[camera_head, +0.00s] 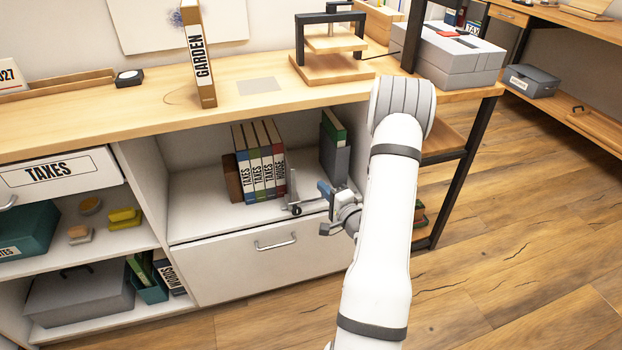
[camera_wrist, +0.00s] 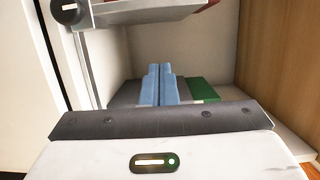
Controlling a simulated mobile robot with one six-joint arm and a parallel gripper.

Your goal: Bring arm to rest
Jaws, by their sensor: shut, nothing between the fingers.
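My white arm reaches from the bottom of the head view up and then down toward the open shelf compartment (camera_head: 210,222). My gripper (camera_head: 323,188) is at the front right of that compartment, with blue fingers. In the wrist view the two blue fingers of my gripper (camera_wrist: 159,70) lie side by side, shut, with nothing between them. A green book and a dark book (camera_head: 334,150) stand upright behind the gripper at the compartment's right. A row of TAXES books (camera_head: 258,165) stands to the left. A grey bracket-like piece (camera_head: 294,200) shows between the row and the gripper.
The wooden desktop (camera_head: 130,112) overhangs the compartment and holds a GARDEN binder (camera_head: 200,65), a wooden press-like stand (camera_head: 332,50) and a grey box (camera_head: 448,62). A closed drawer (camera_head: 235,262) lies below. A black desk leg (camera_head: 458,175) stands right of my arm. Floor at right is clear.

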